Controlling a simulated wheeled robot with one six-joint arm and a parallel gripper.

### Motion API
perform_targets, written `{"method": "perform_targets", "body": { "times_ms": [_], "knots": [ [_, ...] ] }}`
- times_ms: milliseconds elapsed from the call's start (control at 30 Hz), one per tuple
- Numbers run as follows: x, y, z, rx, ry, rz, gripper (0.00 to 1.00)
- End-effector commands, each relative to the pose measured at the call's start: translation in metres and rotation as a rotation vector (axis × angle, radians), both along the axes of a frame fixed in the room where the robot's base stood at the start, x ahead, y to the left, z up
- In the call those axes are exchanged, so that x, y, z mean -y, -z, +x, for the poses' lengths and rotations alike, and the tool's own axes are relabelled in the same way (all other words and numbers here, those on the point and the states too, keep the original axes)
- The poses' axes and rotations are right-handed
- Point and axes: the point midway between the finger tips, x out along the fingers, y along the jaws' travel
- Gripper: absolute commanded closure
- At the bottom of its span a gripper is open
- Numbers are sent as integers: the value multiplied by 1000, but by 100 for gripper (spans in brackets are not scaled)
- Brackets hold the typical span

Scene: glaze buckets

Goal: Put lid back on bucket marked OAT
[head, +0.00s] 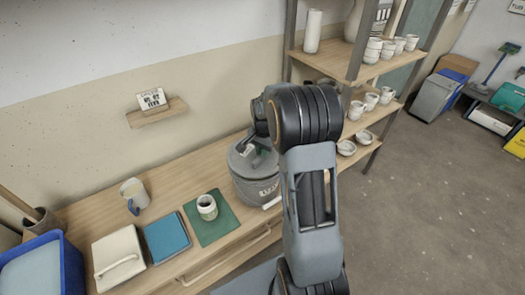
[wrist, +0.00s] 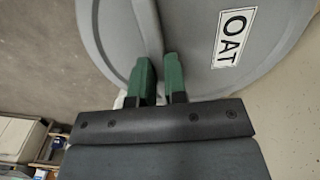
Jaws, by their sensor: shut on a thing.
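In the head view my gripper (head: 246,150) is over the grey bucket (head: 252,189), which stands on the wooden bench. The lid (head: 240,160) shows at the top of the bucket, partly hidden by my arm. I cannot tell whether it is seated on the rim or just above it. The bucket's front has pale lettering that is too small to read.
Left of the bucket are a green mat (head: 222,229) with a small cup (head: 207,207), a blue book-like item (head: 167,238), a white tile-like item (head: 118,258) and a mug (head: 134,194). A shelf (head: 340,66) with white pots stands close on the right.

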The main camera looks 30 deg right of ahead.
Motion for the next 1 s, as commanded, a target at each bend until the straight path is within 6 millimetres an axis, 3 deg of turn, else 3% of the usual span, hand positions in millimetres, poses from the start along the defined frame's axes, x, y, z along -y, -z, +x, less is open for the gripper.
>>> {"method": "perform_targets", "body": {
  "times_ms": [1000],
  "knots": [
    [0, 7, 0, 0, 0, 0, 100]
  ]
}}
